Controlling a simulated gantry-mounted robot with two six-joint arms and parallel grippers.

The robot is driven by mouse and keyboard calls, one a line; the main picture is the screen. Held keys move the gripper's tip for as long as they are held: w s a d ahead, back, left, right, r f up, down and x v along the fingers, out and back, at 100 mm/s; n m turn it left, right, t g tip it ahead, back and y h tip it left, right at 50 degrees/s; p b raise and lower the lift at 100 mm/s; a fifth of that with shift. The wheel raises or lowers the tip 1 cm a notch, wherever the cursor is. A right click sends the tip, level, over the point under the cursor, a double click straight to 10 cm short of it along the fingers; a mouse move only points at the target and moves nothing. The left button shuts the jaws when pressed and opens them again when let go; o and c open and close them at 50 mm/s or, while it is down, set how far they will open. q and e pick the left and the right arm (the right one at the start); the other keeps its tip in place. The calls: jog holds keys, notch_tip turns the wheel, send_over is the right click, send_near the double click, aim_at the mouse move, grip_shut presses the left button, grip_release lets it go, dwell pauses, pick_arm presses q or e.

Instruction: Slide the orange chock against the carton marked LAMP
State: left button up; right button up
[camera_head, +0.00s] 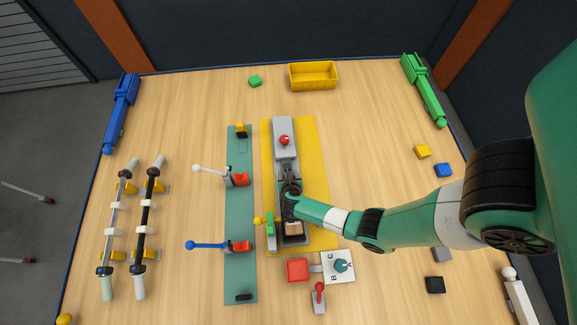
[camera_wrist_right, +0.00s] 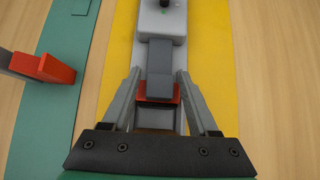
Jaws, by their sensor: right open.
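The grey conveyor (camera_head: 277,205) lies on a yellow mat. A tan carton (camera_head: 293,228) sits near its front end; no LAMP lettering is readable. In the right wrist view an orange-red piece (camera_wrist_right: 177,93), seemingly the orange chock, lies between my fingers, partly under a grey block (camera_wrist_right: 160,60). My left gripper is not in view.
A grey housing with a red button (camera_head: 284,140) closes the conveyor's far end. A teal strip (camera_head: 239,205) with lever clamps runs along the left. A red block (camera_head: 298,270) and a lettered dial (camera_head: 340,265) stand near the front. A yellow bin (camera_head: 314,75) is at the back.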

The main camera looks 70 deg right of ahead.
jog(key=p+v, duration=0.3)
jog(key=v, duration=0.8)
jog(key=shift+p, duration=0.4)
jog(key=shift+s+a+r, duration=0.1)
jog(key=shift+a+r, duration=0.1)
jog(key=shift+r, duration=0.05)
